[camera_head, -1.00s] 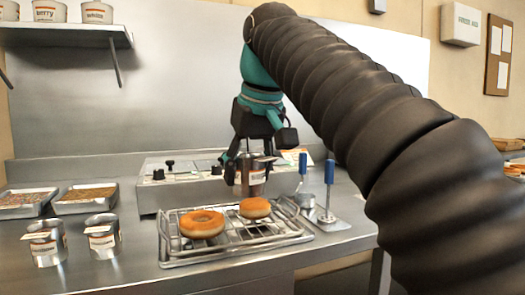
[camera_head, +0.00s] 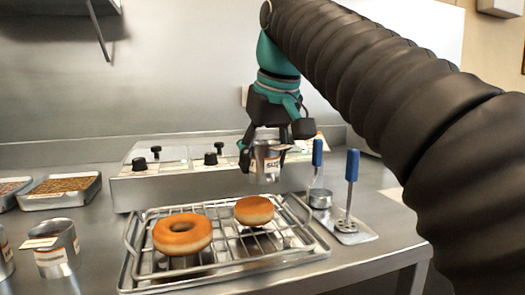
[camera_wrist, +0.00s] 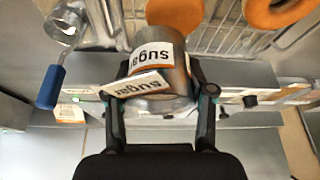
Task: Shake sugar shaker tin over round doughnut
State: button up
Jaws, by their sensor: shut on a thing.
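My gripper (camera_head: 262,150) is shut on the sugar shaker tin (camera_head: 265,166), a metal can with a white label. The tin is held in the air, roughly upright, behind and slightly right of the round doughnut (camera_head: 254,210) in the head view. The doughnut is orange-brown, has no hole and lies on the wire rack (camera_head: 150,285). In the wrist view, the tin (camera_wrist: 158,58) shows its "sugar" label and a tag between the fingers. It partly covers the round doughnut (camera_wrist: 175,14) there. No sugar is visible on the doughnut.
A ring doughnut (camera_head: 182,234) lies left on the same rack. Blue-handled tools (camera_head: 350,180) stand to the right. A low unit with black knobs (camera_head: 155,190) is behind the rack. Another tin (camera_head: 55,248) and topping trays (camera_head: 60,190) are at left.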

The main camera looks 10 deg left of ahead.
jog(key=s+a, duration=0.1)
jog(key=a, duration=0.1)
jog(key=s+a, duration=0.1)
jog(key=shift+s+a, duration=0.2)
jog(key=shift+a, duration=0.15)
jog(key=d, duration=0.1)
jog(key=w+d, duration=0.2)
jog(key=d, duration=0.1)
jog(key=shift+w, duration=0.25)
jog(key=shift+s+a, duration=0.6)
jog(key=shift+a, duration=0.35)
jog(key=shift+s+a, duration=0.6)
jog(key=shift+a, duration=0.3)
jog(key=w+d, duration=0.1)
jog(key=d, duration=0.1)
jog(key=w+d, duration=0.1)
jog(key=d, duration=0.1)
jog(key=shift+w, duration=0.2)
jog(key=shift+s+a, duration=0.15)
jog(key=shift+a, duration=0.15)
jog(key=shift+r, duration=0.15)
